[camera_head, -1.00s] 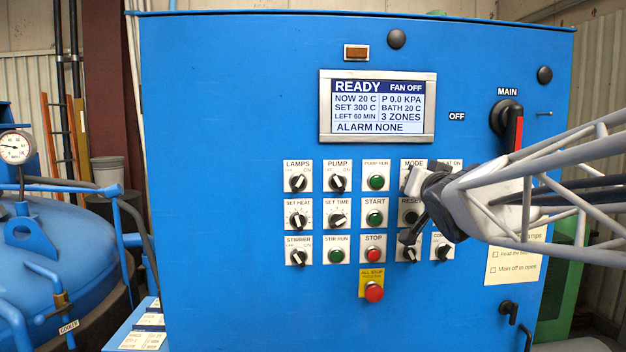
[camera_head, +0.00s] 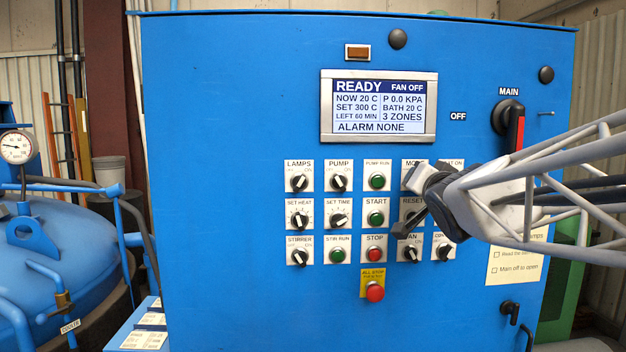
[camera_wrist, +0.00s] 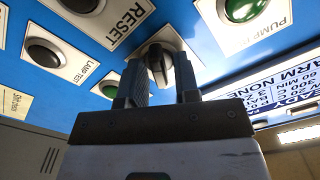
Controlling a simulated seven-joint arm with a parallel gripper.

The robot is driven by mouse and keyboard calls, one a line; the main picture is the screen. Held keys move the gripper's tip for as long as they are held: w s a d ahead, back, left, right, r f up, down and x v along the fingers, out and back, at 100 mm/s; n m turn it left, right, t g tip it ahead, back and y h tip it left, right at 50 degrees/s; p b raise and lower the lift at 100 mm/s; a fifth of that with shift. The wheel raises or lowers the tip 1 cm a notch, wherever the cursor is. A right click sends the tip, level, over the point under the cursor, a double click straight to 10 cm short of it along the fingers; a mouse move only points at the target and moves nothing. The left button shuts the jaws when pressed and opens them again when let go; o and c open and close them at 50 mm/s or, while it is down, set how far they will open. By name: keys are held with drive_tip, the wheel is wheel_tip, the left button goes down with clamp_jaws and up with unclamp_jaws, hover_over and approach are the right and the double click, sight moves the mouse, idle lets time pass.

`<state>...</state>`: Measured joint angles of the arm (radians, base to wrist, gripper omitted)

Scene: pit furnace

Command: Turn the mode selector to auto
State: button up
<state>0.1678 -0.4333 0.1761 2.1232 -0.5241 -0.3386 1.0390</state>
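The mode selector (camera_wrist: 158,64) is a dark knob on a round base in the blue panel's top button row. In the wrist view it sits between the fingertips of my gripper (camera_wrist: 161,72), which are close together with the knob's handle between them. In the head view my gripper (camera_head: 420,180) covers the knob and part of its "MODE" label (camera_head: 410,163). The setting the knob points to cannot be read. The display (camera_head: 379,106) reads READY, FAN OFF, ALARM NONE.
The green pump run button (camera_head: 377,182) is left of my gripper and the reset button (camera_wrist: 82,4) is below the selector. The fan knob (camera_head: 410,255) and red stop button (camera_head: 375,255) are lower. The main switch (camera_head: 508,118) is upper right.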

drive_tip(key=shift+o, duration=0.5)
drive_tip(key=shift+s, duration=0.1)
drive_tip(key=s, duration=0.7)
drive_tip(key=shift+s, duration=0.35)
drive_tip(key=shift+f, duration=0.1)
drive_tip(key=s+a+f+n+g+h, duration=0.1)
drive_tip(key=s+f+g, duration=0.3)
drive_tip(key=f, duration=0.5)
drive_tip(key=s+f+g+h, duration=0.2)
drive_tip(key=s+f+g, duration=0.25)
drive_tip(key=f, duration=0.35)
drive_tip(key=s+a+f+n+g+y, duration=0.1)
drive_tip(key=s+a+f+n+g, duration=0.1)
drive_tip(key=s+f, duration=0.4)
drive_tip(key=s+a+f+n+g+y, duration=0.2)
drive_tip(key=s+f+g, duration=0.3)
drive_tip(key=s, duration=0.3)
drive_tip(key=shift+s+a+f+n, duration=0.15)
drive_tip(key=shift+a+f+n, duration=0.35)
drive_tip(key=shift+a+f, duration=0.3)
drive_tip(key=shift+r, duration=0.1)
